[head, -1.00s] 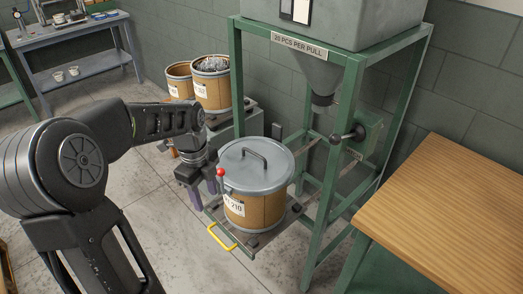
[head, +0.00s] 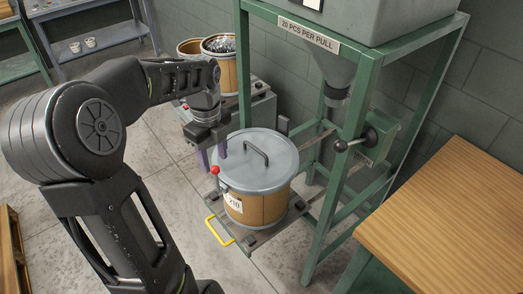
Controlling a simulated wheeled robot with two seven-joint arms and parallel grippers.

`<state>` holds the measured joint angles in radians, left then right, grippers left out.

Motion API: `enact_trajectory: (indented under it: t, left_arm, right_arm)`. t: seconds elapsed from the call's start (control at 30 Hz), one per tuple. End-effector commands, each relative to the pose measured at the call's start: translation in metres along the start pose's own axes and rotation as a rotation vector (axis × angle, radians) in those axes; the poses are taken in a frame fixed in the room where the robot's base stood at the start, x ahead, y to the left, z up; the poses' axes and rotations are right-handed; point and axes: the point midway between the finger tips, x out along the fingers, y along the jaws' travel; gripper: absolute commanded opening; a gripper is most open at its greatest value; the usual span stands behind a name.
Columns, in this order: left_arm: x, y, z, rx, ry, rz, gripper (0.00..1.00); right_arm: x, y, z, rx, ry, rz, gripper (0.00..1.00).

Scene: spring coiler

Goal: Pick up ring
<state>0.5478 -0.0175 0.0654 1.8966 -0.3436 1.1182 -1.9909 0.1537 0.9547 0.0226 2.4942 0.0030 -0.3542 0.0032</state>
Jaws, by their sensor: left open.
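A brown drum (head: 262,208) with a grey lid (head: 257,160) stands on a low platform in the middle of the head view. The lid has a bar handle on top. A grey band, which looks like the ring (head: 262,190), runs around the drum's top edge. A lever with a red ball (head: 215,170) sticks up at its left side. My left gripper (head: 214,160) is open, pointing down at the lid's left rim, just behind the red ball. One finger shows in front of the lid; I cannot tell whether it touches. My right gripper is not in view.
A green frame (head: 329,200) with a hopper and a black-knobbed lever stands right of the drum. A wooden table (head: 450,215) is at the right. A yellow handle (head: 219,231) sticks out from the platform (head: 252,240). Two open drums (head: 219,65) stand behind.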

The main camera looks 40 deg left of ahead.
Motion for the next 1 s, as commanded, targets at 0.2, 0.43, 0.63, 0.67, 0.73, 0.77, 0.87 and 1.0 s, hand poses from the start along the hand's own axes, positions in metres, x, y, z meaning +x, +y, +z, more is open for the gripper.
enact_trajectory:
  t: [0.2,0.43,0.63,0.67,0.73,0.77,0.87,1.0]
  left_arm:
    - [0.021,0.001,0.0,0.0,0.002,0.002,0.47]
    - [0.024,0.0,0.0,0.0,0.001,0.001,0.47]
    - [0.031,0.001,0.0,-0.001,0.002,0.003,0.47]
    - [0.034,0.001,0.0,-0.001,0.003,0.004,0.47]
    - [0.043,0.002,0.001,-0.001,0.003,0.005,0.47]
    - [0.048,0.002,0.001,-0.001,0.003,0.005,0.47]
    - [0.064,0.002,0.001,-0.001,0.003,0.004,0.47]
    - [0.075,0.002,0.001,0.0,0.001,0.001,0.47]
  right_arm:
    - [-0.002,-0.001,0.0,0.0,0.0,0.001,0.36]
    - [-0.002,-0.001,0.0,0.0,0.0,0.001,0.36]
    - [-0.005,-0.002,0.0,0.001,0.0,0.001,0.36]
    - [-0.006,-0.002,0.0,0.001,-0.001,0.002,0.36]
    - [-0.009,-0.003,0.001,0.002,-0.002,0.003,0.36]
    - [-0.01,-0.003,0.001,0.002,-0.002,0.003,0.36]
    - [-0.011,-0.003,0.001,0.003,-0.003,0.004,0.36]
    - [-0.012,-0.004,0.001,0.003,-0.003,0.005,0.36]
